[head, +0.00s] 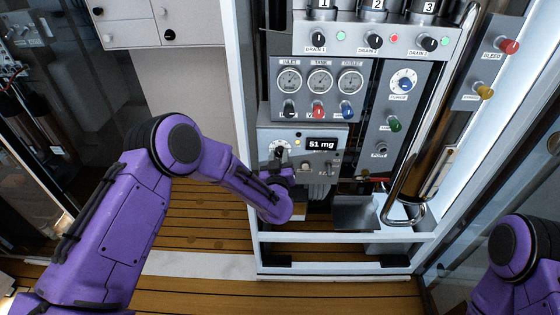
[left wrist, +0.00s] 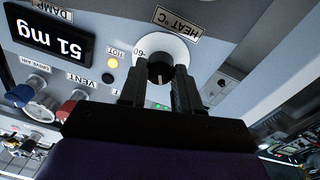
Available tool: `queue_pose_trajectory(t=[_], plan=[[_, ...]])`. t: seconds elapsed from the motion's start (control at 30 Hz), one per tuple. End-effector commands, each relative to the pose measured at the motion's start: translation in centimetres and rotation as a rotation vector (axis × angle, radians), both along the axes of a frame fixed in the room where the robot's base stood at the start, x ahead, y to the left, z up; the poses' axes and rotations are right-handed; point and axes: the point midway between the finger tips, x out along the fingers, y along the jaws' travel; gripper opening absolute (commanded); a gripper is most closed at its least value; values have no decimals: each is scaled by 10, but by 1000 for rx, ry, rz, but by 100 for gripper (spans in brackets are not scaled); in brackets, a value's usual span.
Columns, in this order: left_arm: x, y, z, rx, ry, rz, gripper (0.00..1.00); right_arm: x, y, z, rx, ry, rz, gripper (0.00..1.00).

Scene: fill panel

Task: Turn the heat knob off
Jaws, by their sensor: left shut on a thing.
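The heat knob (left wrist: 160,66) is black on a white round dial, under a label reading HEAT °C that is upside down in the left wrist view. In the head view its dial (head: 279,147) is at the left of the lower grey panel box. My left gripper (left wrist: 158,78) is shut on the heat knob, one dark finger on each side of it. In the head view my left gripper (head: 280,162) is at the knob, mostly hidden by my purple wrist. The knob's pointer is hidden between the fingers. My right gripper is out of view.
A display (head: 322,144) beside the knob reads 51 mg. An amber HOT light (left wrist: 113,63) is lit near the dial. Gauges (head: 320,82) and coloured valve knobs sit above. A bent metal pipe (head: 430,125) and white frame posts stand to the right.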

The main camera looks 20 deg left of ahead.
Motion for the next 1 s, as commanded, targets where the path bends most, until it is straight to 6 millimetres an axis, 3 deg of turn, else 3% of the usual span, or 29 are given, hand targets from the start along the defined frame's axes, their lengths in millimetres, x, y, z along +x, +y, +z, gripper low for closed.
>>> queue_pose_trajectory(t=[1.0], plan=[[0,0,-4,-878,-253,-1,2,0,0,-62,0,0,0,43]])
